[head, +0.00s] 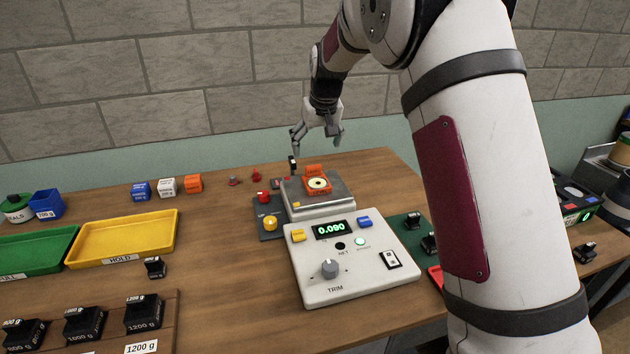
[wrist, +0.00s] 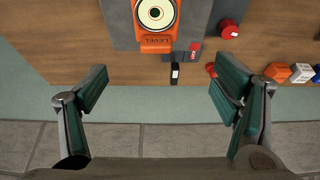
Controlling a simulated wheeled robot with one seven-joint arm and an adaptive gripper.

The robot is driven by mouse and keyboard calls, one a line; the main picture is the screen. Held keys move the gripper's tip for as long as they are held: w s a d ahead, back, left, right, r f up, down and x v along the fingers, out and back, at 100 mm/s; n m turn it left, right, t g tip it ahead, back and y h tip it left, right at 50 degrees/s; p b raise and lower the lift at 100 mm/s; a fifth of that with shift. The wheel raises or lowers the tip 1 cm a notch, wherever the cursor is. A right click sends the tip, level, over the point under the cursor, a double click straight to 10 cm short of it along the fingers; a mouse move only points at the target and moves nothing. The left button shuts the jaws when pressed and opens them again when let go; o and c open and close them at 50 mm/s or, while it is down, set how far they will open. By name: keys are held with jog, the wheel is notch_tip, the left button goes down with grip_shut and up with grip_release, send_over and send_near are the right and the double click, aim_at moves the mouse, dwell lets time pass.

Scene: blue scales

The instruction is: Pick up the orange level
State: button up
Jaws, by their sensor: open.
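The orange level (head: 312,190), with a round pale bubble dial on top, rests on the metal pan (head: 343,199) of the scale. In the wrist view the orange level (wrist: 156,42) is at the top centre, with "LEVEL" on its near face; the frame cuts off its top. My gripper (head: 318,143) is open and empty, above and behind the level near the back wall. In the wrist view my gripper (wrist: 160,88) has its fingers wide apart, with the level beyond the tips and not between them.
A console (head: 352,275) reading 0.090 stands in front of the pan. A small black piece (wrist: 175,73) lies close to the level. Orange, white and blue cubes (head: 167,186) stand left, behind a yellow tray (head: 122,240). The wall (head: 240,165) is close behind the table.

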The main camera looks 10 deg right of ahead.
aim_at(314, 170)
jog(key=x, duration=0.7)
jog(key=shift+f+p, duration=0.3)
jog(key=shift+f, duration=0.05)
jog(key=shift+d+p+x, duration=0.2)
jog(key=shift+p+x, duration=0.05)
jog(key=shift+x, duration=1.1)
jog(key=shift+d+p+x, duration=0.15)
jog(key=shift+p+x, duration=0.1)
jog(key=shift+x, duration=1.05)
jog(key=shift+w, duration=0.1)
jog(key=c, duration=1.3)
jog(key=shift+c, duration=0.4)
jog(key=shift+r, duration=0.15)
